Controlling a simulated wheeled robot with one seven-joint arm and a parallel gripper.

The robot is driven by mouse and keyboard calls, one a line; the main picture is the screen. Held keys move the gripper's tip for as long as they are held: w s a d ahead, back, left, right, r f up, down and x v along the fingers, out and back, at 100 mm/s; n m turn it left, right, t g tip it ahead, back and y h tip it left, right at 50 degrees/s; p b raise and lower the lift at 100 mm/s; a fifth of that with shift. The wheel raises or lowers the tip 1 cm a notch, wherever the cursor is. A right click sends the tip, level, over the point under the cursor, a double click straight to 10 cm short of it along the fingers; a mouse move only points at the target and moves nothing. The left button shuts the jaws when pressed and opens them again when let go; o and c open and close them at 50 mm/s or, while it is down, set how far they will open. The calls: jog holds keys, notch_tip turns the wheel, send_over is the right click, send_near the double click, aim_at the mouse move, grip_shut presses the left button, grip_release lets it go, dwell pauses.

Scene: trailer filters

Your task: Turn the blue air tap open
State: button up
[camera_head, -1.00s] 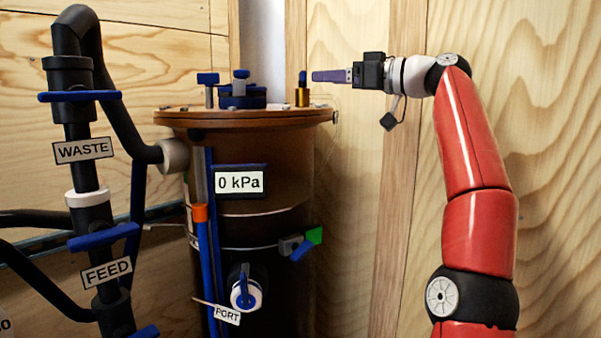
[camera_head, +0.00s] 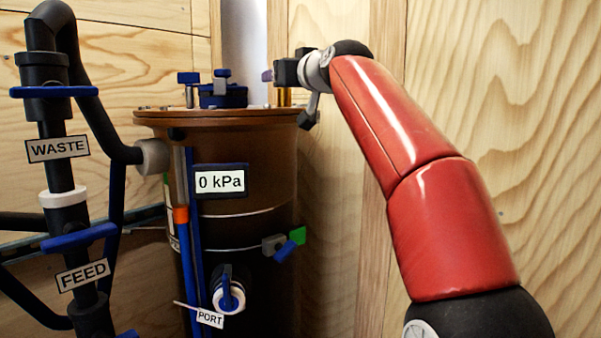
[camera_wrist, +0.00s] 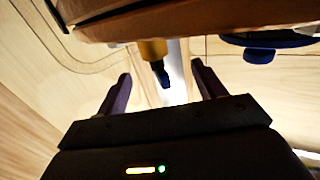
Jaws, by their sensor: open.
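The blue air tap appears to be the small brass fitting (camera_head: 284,97) on the right side of the vessel's lid. In the head view its blue handle is hidden behind my gripper (camera_head: 268,75). The wrist view shows the brass stem and its dark blue handle (camera_wrist: 161,74) in the gap between the fingers of my open gripper (camera_wrist: 162,70). No finger visibly touches the handle. My fingers point left at the height of the tap's top, with the tips showing just past the brass stem.
The brown vessel (camera_head: 245,224) carries a 0 kPa display (camera_head: 220,181), other blue lid fittings (camera_head: 222,92) and a blue-and-green side valve (camera_head: 290,246). Pipes with blue WASTE (camera_head: 54,91) and FEED (camera_head: 78,237) handles stand left. A wooden wall is close behind.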

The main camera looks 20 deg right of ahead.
jog(key=shift+a+m+h+p, duration=0.25)
jog(key=shift+m+h, duration=0.3)
jog(key=shift+h, duration=0.3)
jog(key=shift+a+m+h+p, duration=0.1)
jog(key=shift+m+h+p, duration=0.15)
jog(key=shift+m+h, duration=0.45)
jog(key=shift+a+m+h, duration=0.1)
jog(key=shift+m+h, duration=0.25)
jog(key=shift+h, duration=0.6)
